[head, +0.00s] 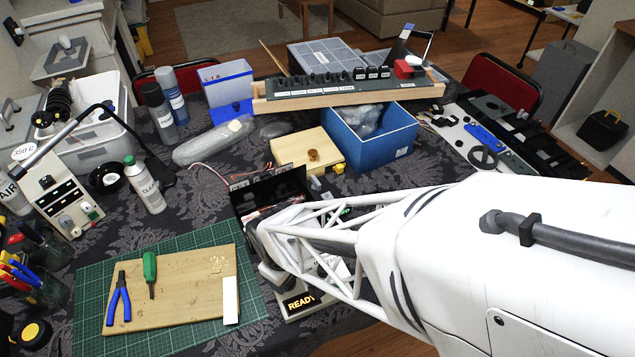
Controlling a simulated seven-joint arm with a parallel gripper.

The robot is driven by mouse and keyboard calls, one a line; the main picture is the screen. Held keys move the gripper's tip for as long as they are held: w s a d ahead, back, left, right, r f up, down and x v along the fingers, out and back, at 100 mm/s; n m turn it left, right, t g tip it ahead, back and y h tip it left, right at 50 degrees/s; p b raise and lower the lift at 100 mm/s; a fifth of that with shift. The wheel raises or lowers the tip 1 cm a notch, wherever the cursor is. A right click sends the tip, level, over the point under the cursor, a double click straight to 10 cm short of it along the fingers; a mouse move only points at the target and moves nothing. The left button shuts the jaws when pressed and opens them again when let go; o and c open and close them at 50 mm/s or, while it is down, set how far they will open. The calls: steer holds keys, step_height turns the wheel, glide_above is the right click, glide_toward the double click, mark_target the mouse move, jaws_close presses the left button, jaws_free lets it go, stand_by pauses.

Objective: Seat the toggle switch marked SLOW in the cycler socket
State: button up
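My white lattice arm reaches in from the right, and its dark end, my gripper (268,268), is low over the table near the middle. The fingers are mostly hidden by the arm, so I cannot tell whether they hold anything. A panel with a READY sign (300,303) lies under and beside the arm, largely covered. A dark open box (268,190) with wires stands just behind the arm's end. I cannot make out a toggle switch marked SLOW or the cycler socket; either may be behind the arm.
A green cutting mat (92,262) holds a wooden board (190,300) with blue pliers (118,298) and a green screwdriver (150,272). A blue box (385,150), a wooden block (295,150) and a switch rail (430,91) stand behind. A white control panel (45,190) stands left.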

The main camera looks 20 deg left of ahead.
steer(key=o, duration=1.3)
steer(key=shift+o, duration=0.2)
steer(key=shift+r, duration=0.2)
steer(key=shift+r, duration=3.25)
steer(key=shift+r, duration=0.1)
